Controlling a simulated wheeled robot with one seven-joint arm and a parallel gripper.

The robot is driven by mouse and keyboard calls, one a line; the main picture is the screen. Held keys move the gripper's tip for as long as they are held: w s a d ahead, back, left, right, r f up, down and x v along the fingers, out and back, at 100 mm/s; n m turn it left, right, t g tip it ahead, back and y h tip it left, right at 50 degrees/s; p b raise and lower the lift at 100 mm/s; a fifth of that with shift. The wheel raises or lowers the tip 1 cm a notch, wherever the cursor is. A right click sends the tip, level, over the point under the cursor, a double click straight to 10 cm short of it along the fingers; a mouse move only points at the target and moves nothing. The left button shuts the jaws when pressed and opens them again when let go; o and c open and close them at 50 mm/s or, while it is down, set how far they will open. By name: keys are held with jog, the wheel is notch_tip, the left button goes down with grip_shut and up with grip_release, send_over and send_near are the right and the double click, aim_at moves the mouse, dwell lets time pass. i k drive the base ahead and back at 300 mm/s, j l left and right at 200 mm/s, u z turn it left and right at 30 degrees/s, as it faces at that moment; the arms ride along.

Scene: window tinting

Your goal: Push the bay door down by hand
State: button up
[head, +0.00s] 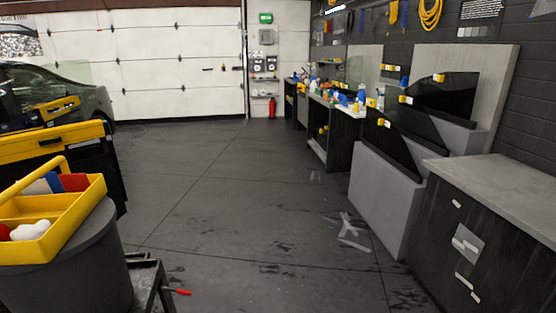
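The bay door (170,62) is a white panelled sectional door across the back wall, at the upper left of the head view. It is down, and its dark bottom edge meets the floor. A small dark handle or latch (228,69) shows near its right side. The left part of the door is partly hidden by a parked car. My gripper is not in view.
A dark car (95,98) stands at left. Nearer are a yellow-topped cart (50,143) and a yellow tote (75,213) on a grey bin. Cluttered benches, glass panels and a grey-topped cabinet (500,180) line the right. The middle floor (240,190) is open, with film scraps.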

aim_at(116, 57)
jog(key=i+u, duration=0.1)
jog(key=i, duration=1.15)
jog(key=i+u, duration=0.1)
jog(key=i, duration=1.2)
jog(key=i+l+u, duration=0.1)
jog(key=i, duration=1.2)
jog(key=i+l+u, duration=0.1)
jog(key=i, duration=7.45)
jog(key=i+j+u, duration=0.1)
jog(key=i+u, duration=0.2)
jog(key=i, duration=0.65)
jog(key=i+l+u, duration=0.1)
jog(key=i+u, duration=0.2)
jog(key=i, duration=0.65)
jog(key=i+j+u, duration=0.25)
jog(key=i, duration=0.75)
jog(key=i+u, duration=0.3)
jog(key=i, duration=0.7)
